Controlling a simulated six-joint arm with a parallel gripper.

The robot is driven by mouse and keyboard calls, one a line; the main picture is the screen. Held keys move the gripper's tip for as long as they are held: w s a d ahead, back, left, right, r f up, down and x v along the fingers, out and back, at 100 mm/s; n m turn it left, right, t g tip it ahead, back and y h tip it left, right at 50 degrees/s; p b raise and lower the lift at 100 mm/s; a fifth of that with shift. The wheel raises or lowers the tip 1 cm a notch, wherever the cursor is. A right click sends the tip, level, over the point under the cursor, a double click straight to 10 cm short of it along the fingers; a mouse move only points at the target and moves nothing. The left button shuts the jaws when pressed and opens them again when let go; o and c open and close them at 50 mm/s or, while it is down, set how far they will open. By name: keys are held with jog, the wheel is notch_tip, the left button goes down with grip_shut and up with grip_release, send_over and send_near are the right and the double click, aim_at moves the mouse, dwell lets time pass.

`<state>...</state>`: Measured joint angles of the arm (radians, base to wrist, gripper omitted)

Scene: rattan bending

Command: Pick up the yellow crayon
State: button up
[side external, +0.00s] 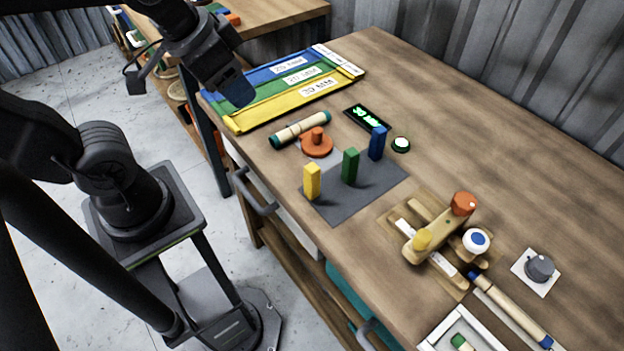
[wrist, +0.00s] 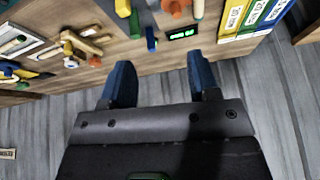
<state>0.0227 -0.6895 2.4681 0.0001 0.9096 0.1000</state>
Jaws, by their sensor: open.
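The yellow crayon (side external: 312,182) appears to be the upright yellow block on the grey mat (side external: 334,206); it also shows at the top of the wrist view (wrist: 122,8), partly cut off. A green block (side external: 350,166) and a blue block (side external: 377,143) stand upright in a row with it. My gripper (side external: 236,92) is raised at the upper left, well apart from the crayon, over the table's left end. In the wrist view its two blue fingers (wrist: 160,80) are spread, with nothing between them.
Blue, green and yellow labelled trays (side external: 290,85) lie at the far left end. A rattan roll (side external: 300,129), an orange knobbed disc (side external: 317,143), a display (side external: 367,117) and a green-ringed button (side external: 401,144) surround the mat. A wooden bending jig (side external: 434,240) stands to the right. The back of the table is clear.

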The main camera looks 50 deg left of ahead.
jog(key=w+d+f+m+g, duration=0.25)
jog(key=w+d+m, duration=0.2)
jog(key=m, duration=0.35)
jog(key=m+g, duration=0.3)
jog(key=m, duration=0.5)
send_over(312, 167)
notch_tip(312, 167, down, 4)
jog(key=f, duration=0.8)
jog(key=shift+s+d+f, duration=0.2)
jog(key=shift+d+f, duration=0.1)
jog(key=shift+f, duration=0.05)
jog(key=shift+w+a+f, duration=0.1)
jog(key=shift+a+f, duration=0.05)
jog(key=shift+f, duration=1.2)
jog(key=shift+w+a+f, duration=0.1)
jog(key=shift+a+f, duration=0.05)
jog(key=shift+f, duration=1.2)
jog(key=c, duration=1)
jog(key=shift+r, duration=0.1)
